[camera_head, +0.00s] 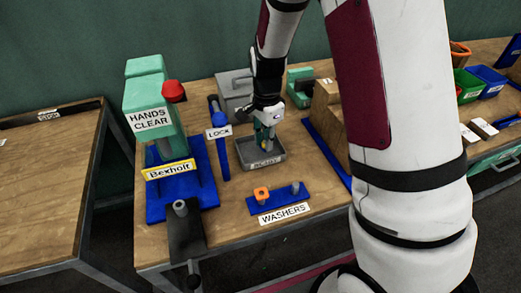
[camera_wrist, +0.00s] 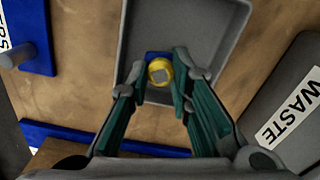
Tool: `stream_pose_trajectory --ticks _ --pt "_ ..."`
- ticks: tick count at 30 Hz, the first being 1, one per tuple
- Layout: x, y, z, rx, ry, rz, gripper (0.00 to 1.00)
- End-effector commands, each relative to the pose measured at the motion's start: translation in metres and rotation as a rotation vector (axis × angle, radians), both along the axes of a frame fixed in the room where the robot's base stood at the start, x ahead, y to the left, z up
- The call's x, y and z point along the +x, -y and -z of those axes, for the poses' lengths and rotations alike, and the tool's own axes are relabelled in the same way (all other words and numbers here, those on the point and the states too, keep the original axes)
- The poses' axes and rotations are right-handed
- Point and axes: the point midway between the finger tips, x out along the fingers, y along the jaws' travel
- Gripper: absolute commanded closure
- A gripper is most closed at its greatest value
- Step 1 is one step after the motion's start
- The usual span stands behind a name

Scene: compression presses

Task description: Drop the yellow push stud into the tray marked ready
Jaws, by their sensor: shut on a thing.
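The yellow push stud (camera_wrist: 159,71) is between my fingertips in the wrist view, with a grey square face towards the camera and a bit of blue beside it. My gripper (camera_head: 265,139) is shut on it and points down over the grey tray marked READY (camera_head: 277,159). In the head view only a small spot of yellow shows at the fingertips. In the wrist view the tray (camera_wrist: 204,28) lies behind the stud, with its near wall under my fingers. The gap between the stud and the tray floor is hard to judge.
A teal press (camera_head: 150,95) with a blue base stands left of the tray, beside a blue LOCK post (camera_head: 222,155). A blue WASHERS rack (camera_head: 279,198) is in front. A grey lidded box (camera_head: 233,85) is behind; a WASTE box (camera_wrist: 290,110) shows in the wrist view.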

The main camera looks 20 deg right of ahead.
Motion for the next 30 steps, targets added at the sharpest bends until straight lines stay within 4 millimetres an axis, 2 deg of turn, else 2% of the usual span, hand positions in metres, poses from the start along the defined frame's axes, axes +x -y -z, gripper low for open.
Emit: stream_pose_trajectory --ticks 1,3,12,16,20,30 --pt "0.000 0.000 0.000 0.000 0.000 0.000 0.74" --pt "0.000 0.000 0.000 0.000 0.000 0.000 0.58" --pt "0.000 0.000 -0.001 0.000 0.000 0.000 0.57" --pt "0.001 0.000 -0.008 0.000 0.001 -0.001 0.57" --pt "0.001 0.000 -0.028 0.000 0.003 -0.002 0.57" --pt "0.001 0.000 -0.095 0.000 0.004 -0.001 0.57"
